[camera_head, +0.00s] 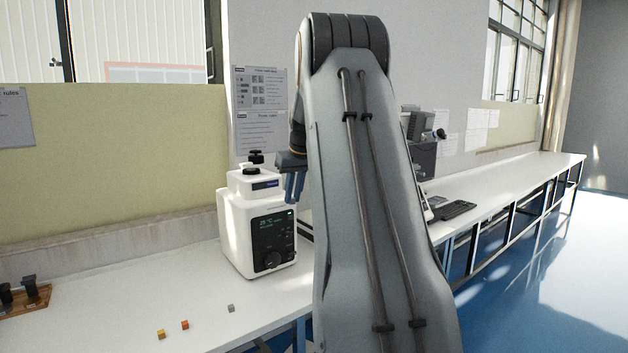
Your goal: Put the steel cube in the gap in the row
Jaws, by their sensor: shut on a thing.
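A row of small cubes lies on the white bench at the lower left: a yellow cube (161,334), an orange cube (185,325) and a grey cube (231,308). An empty space about one cube wide lies between the orange and grey cubes. My gripper (293,198) points down, high above the bench, beside the right front of the white tester and right of the row. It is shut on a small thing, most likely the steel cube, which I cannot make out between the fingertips. My own arm covers the middle of the view.
The white hardness tester (258,225) stands behind the row, close to my gripper. A wooden stand with dark parts (28,296) is at the far left. The bench around the cubes (120,295) is clear. A keyboard (455,210) lies further right.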

